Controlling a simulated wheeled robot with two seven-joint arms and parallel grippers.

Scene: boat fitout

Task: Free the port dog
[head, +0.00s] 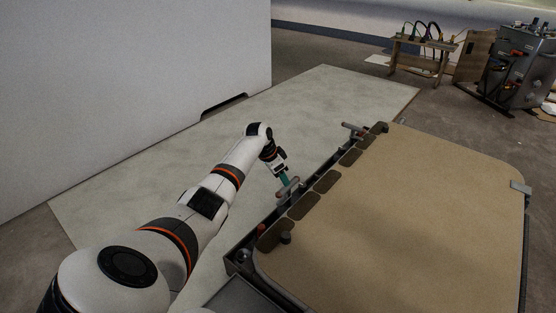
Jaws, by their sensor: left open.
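A large tan panel (400,205) in a dark frame fills the right of the head view. Along its left edge run a dark rail and several brown pads (304,205). A short grey bar handle (291,188), which looks like a dog, stands at this edge, near the middle. A second similar handle (352,127) stands at the far end. My left gripper (286,181), with teal fingertips, is open and points down at the nearer handle. The fingertips are at or very close to it; I cannot tell whether they straddle it. My right gripper is not in view.
A dark knob (285,238) sits at the panel's near left corner, and a grey latch (520,188) at its right edge. A white wall (130,80) stands at left. A wooden stand (425,55) and a grey machine (520,75) are far right. Pale floor matting lies clear between.

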